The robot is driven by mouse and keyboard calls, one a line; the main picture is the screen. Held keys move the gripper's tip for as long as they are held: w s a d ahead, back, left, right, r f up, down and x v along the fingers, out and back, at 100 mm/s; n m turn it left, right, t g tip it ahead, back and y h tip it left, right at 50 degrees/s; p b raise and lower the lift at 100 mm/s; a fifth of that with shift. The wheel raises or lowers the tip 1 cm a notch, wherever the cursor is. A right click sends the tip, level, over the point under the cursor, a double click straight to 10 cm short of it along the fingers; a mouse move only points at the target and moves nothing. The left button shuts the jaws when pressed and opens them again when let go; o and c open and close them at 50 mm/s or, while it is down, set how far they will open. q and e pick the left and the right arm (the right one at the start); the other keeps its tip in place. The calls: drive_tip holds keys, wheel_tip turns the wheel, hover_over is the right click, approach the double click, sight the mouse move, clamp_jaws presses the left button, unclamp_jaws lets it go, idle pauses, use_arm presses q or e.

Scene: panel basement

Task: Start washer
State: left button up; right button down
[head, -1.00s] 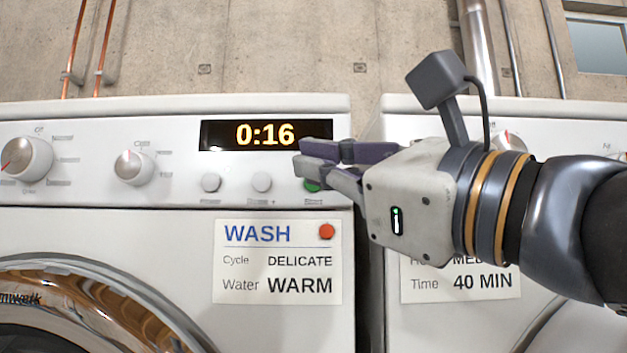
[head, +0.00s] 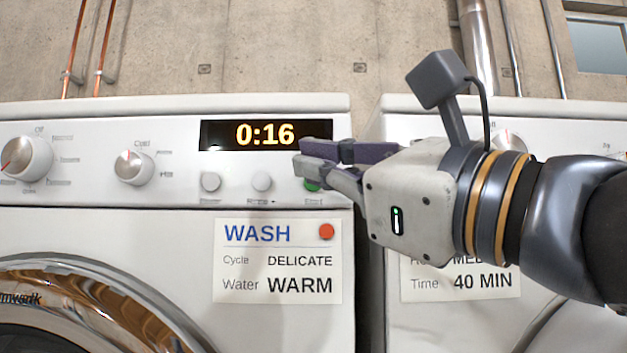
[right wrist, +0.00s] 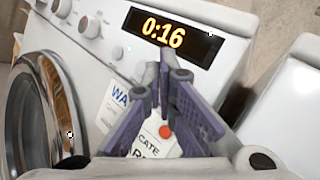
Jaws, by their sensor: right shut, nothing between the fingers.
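The white washer (head: 120,225) fills the left of the head view, with a large chrome-rimmed door (head: 120,290) at its lower left. Its display (head: 222,136) reads 0:16. A large dial (head: 28,158), a smaller dial (head: 134,167) and two pale round buttons (head: 261,181) line the panel. A green button (head: 312,185) shows partly behind my right gripper (head: 300,156). The right gripper is shut and empty, its fingertips in front of the panel by the green button. In the right wrist view its fingers (right wrist: 163,68) meet below the display. I cannot tell whether they touch the panel. My left gripper is not in view.
A card (head: 277,275) on the washer reads WASH, Cycle DELICATE, Water WARM, with a red dot. A second white machine (head: 405,125) stands to the right across a narrow gap, with a card (head: 460,283) reading 40 MIN. A concrete wall with pipes is behind.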

drive_tip(key=shift+w, duration=0.15)
drive_tip(key=shift+w, duration=0.3)
